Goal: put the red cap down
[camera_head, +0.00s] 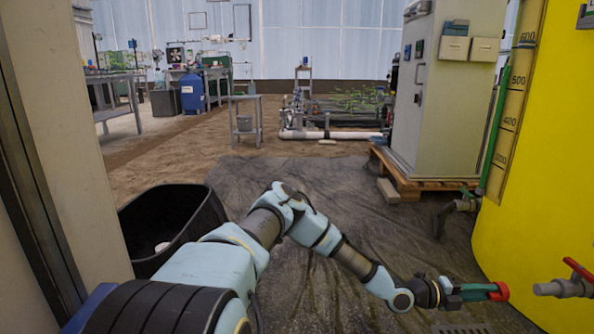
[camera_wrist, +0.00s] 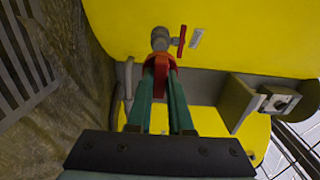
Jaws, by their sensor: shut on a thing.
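My gripper (camera_head: 484,291) is at the lower right of the head view, with its green fingers shut on the red cap (camera_head: 500,292). In the wrist view the cap (camera_wrist: 160,60) sits between the fingertips of my gripper (camera_wrist: 159,76), at the top centre. The cap is held in the air, pointing toward a grey valve outlet (camera_head: 547,288). A gap shows between cap and outlet in the head view. The wrist view shows the grey valve (camera_wrist: 160,36) just beyond the cap, and the cap partly hides it there.
A yellow tank (camera_head: 545,190) with a red-handled valve (camera_head: 578,268) fills the right side. A grey cabinet (camera_head: 446,95) stands on a wooden pallet (camera_head: 425,182). A black bin (camera_head: 165,220) is at left. Dark sheeting (camera_head: 330,185) covers open floor between. The wrist view shows a grey box (camera_wrist: 245,103) at right.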

